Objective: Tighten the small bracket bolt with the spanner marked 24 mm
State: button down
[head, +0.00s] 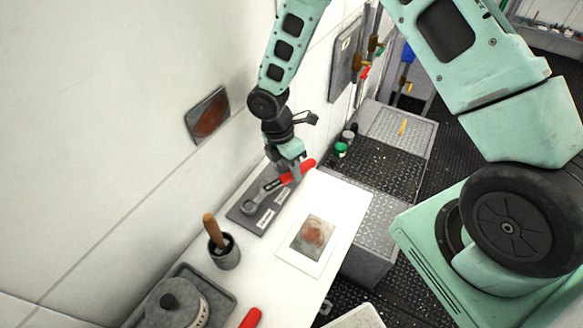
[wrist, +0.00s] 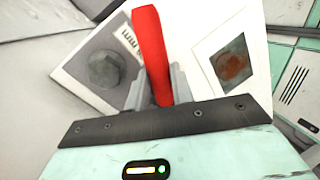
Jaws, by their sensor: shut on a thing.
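My gripper (head: 291,172) is low over the white bench and shut on the red handle of a spanner (head: 250,207). In the wrist view the red handle (wrist: 151,45) stands between my gripper's fingertips (wrist: 160,88). The size number cannot be read.
The white bench (head: 285,285) holds a card with a rusty picture (head: 312,238), a dark cup with a wooden handle (head: 223,251), a tray with a pot (head: 176,303) and another red handle (head: 250,318). A wall stands close on the left. Metal steps (head: 370,230) lie to the right.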

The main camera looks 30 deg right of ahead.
jog(key=shift+f, duration=0.2)
jog(key=shift+s, duration=0.15)
dwell(0.6)
jog(key=shift+s+d+m+y, duration=0.15)
jog(key=shift+s+m+y, duration=0.15)
jog(key=shift+s+m, duration=1.9)
jog(key=shift+s, duration=0.3)
jog(key=shift+s+a+m+y, duration=0.25)
jog(key=shift+s+m+y, duration=0.05)
jog(key=shift+s+m, duration=0.35)
jog(key=shift+s+a+m+y, duration=0.2)
jog(key=shift+s+m+y, duration=0.1)
jog(key=shift+s+m, duration=0.35)
jog(key=shift+s+a+m+y+b, duration=0.15)
jog(key=shift+s+a+m+b, duration=0.1)
jog(key=shift+s+m, duration=0.25)
jog(key=shift+s+a+m+y+b, duration=0.15)
jog(key=shift+s+a+m, duration=0.1)
jog(key=shift+s+m, duration=0.25)
jog(key=shift+s+a, duration=0.1)
jog(key=shift+s, duration=0.15)
jog(key=shift+w+d, duration=0.2)
jog(key=shift+w, duration=0.1)
jog(key=shift+r+p, duration=0.15)
jog(key=shift+p, duration=0.25)
